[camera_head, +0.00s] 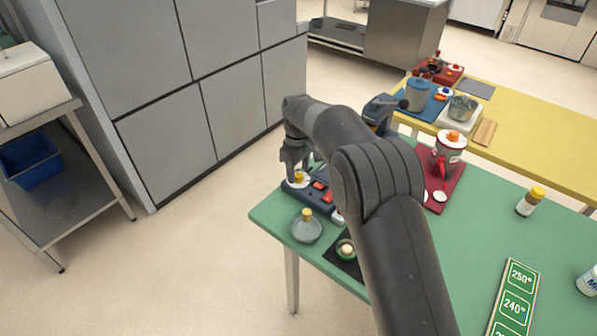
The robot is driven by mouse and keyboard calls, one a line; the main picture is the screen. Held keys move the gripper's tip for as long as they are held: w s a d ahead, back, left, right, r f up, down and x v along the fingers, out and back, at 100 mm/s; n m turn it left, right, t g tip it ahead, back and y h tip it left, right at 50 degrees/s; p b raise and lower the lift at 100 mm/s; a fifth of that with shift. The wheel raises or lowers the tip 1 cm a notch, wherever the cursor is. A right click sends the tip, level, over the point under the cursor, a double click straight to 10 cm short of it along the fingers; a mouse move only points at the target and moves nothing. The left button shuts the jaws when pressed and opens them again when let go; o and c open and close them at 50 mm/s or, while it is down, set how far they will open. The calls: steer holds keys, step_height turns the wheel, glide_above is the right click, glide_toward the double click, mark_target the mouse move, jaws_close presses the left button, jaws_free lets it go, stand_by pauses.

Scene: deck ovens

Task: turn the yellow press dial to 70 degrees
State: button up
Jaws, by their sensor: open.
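The yellow press dial (299,178) sits on a pale round plate at the left end of a dark blue panel (322,201). The panel lies near the left corner of the green table (268,212). My gripper (294,172) points down right over the dial, with its open fingers close to the yellow knob. I cannot tell whether the fingers touch it. The dial's marks and its angle are too small to read. My arm hides part of the panel's right side.
A grey round lid with a yellow knob (306,228) stands just in front of the panel. A black mat (344,268) with a small green-rimmed item lies nearer. A red tray with a red-and-white pot (448,150) stands behind my arm. The table's right middle is mostly clear.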

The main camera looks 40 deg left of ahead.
steer(key=shift+f, duration=0.55)
steer(key=c, duration=1)
steer(key=shift+o, duration=0.2)
steer(key=shift+m, duration=0.4)
steer(key=m, duration=0.2)
steer(key=shift+m, duration=2.4)
